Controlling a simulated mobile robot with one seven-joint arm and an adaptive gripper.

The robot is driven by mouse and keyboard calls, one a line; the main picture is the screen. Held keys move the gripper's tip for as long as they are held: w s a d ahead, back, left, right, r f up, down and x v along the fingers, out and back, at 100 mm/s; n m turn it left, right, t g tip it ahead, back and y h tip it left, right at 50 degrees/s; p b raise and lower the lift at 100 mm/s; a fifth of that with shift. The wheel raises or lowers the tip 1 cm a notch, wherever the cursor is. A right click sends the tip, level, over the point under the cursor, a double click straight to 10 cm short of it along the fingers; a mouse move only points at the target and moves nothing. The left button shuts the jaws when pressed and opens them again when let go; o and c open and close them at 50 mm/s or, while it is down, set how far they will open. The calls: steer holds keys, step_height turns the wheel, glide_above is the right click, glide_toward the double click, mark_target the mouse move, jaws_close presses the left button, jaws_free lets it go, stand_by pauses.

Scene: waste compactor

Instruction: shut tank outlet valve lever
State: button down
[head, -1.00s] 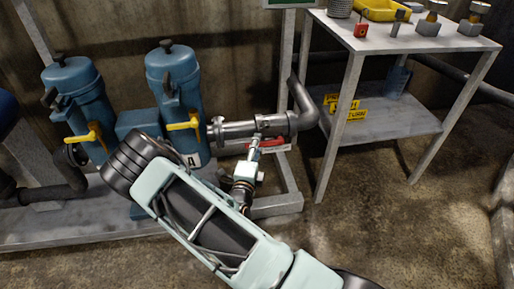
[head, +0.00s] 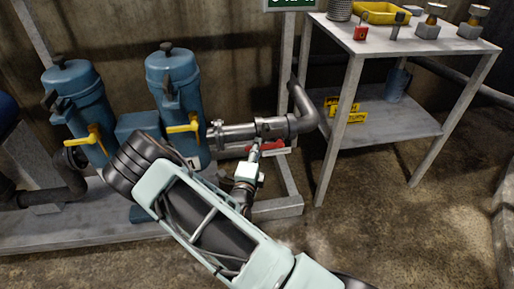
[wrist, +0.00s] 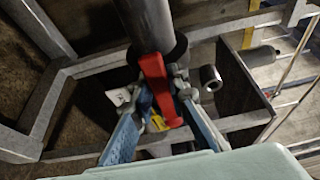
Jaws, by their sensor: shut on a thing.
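The red valve lever (head: 268,146) sits under the grey outlet pipe (head: 237,132), right of the blue tanks, and points to the right in the head view. In the wrist view the red lever (wrist: 153,78) hangs from the dark collar of the pipe (wrist: 148,25), between the fingers. My gripper (head: 255,149) is at the lever from below. In the wrist view my gripper (wrist: 161,92) is shut on the lever, with a finger on each side. The exact finger contact is hard to see in the head view.
Two blue tanks (head: 173,85) with yellow handles (head: 183,128) stand at the left on a grey frame. A metal table (head: 400,40) at the right holds a yellow tray (head: 382,13) and small parts. The floor in front of the table is clear.

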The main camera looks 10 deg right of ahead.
steer(key=shift+r, duration=0.1)
steer(key=r+m+p, duration=0.1)
steer(key=p, duration=0.2)
steer(key=shift+r, duration=0.2)
steer(key=r+m+g+p, duration=0.1)
steer(key=p, duration=0.3)
steer(key=shift+d+r+m+y+p, duration=0.2)
steer(key=shift+m+y+p, duration=0.1)
steer(key=shift+m+y, duration=0.1)
steer(key=shift+d+r+m+p, duration=0.15)
steer(key=shift+m+p, duration=0.35)
steer(key=shift+p, duration=0.45)
steer(key=c, duration=1.8)
jaws_free()
steer(key=shift+c, duration=0.2)
steer(key=v, duration=0.8)
steer(key=shift+r, duration=0.15)
steer(key=shift+c, duration=0.5)
